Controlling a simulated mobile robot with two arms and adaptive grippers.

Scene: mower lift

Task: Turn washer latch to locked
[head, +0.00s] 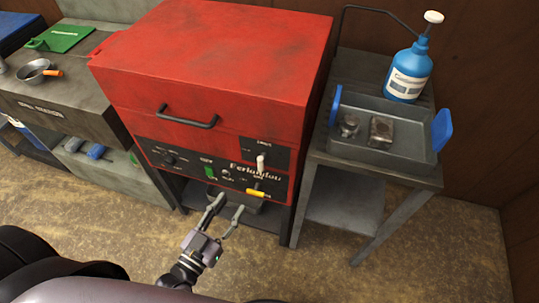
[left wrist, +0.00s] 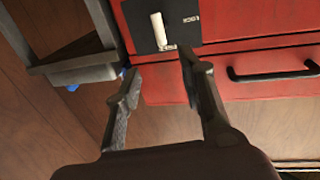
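The red parts washer (head: 215,50) stands in the middle of the head view. Its latch is a white handle (head: 261,164) on a black plate at the right of its front, standing roughly upright. In the left wrist view the latch handle (left wrist: 158,30) also points lengthwise, beside small lettering that seems to read LOCK. My left gripper (head: 230,202) is open and empty, in front of and below the washer's front panel. In the left wrist view its fingers (left wrist: 161,62) are spread below the latch, apart from it. My right gripper is not in view.
A yellow handle (head: 257,192) and a green switch (head: 210,172) sit on the washer's lower panel. A black bar handle (head: 188,117) is on its front. A grey side table (head: 325,170) at right bears a tray (head: 370,155) and a blue pump bottle (head: 408,70).

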